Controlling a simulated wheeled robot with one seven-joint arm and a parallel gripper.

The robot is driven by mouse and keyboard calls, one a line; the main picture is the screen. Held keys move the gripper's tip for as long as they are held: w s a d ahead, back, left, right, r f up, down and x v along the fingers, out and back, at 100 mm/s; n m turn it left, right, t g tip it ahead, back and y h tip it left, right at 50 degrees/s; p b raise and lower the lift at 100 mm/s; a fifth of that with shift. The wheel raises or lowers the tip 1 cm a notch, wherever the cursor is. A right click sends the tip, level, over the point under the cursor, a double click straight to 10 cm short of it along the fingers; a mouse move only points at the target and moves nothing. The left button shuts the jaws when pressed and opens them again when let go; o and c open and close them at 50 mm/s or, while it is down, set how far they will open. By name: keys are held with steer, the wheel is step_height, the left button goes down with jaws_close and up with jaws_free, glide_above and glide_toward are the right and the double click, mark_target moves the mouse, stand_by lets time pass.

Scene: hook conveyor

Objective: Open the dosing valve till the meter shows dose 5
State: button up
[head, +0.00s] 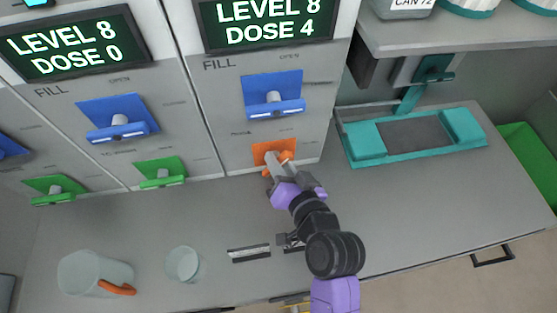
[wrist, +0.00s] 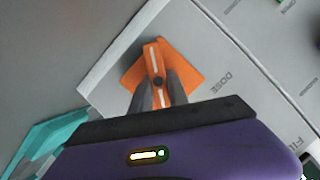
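The orange dosing valve (head: 268,149) sits low on the right-hand panel, under a blue valve. In the wrist view the orange valve (wrist: 160,72) shows a square plate and a raised handle with a white line. My gripper (head: 280,160) is at this valve, and in the wrist view its two grey fingers (wrist: 160,95) stand on either side of the handle. They look closed against it, but the contact is partly hidden. The meter (head: 266,22) above reads LEVEL 8, DOSE 4.
A blue valve (head: 273,96) is above the orange one. Another meter (head: 72,46) reads LEVEL 8, DOSE 0, with a blue valve (head: 118,119) and green valve (head: 160,172) below. A jug (head: 88,272) and cup (head: 184,264) stand left; a teal-ended device (head: 366,143) stands right.

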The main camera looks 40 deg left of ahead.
jaws_close()
steer(key=shift+f, duration=0.1)
steer(key=m+b, duration=0.1)
steer(key=m+y+b, duration=0.1)
steer(key=b, duration=0.1)
steer(key=shift+w+d+f+m+g, duration=0.1)
steer(key=shift+w+f+m+g, duration=0.1)
steer(key=shift+m+g, duration=0.2)
steer(key=m+y+b, duration=0.1)
steer(key=m+b, duration=0.1)
steer(key=shift+f+m+y+b, duration=0.1)
steer(key=shift+m+y+b, duration=1)
steer(key=shift+m+b, duration=0.25)
steer(key=shift+m, duration=0.35)
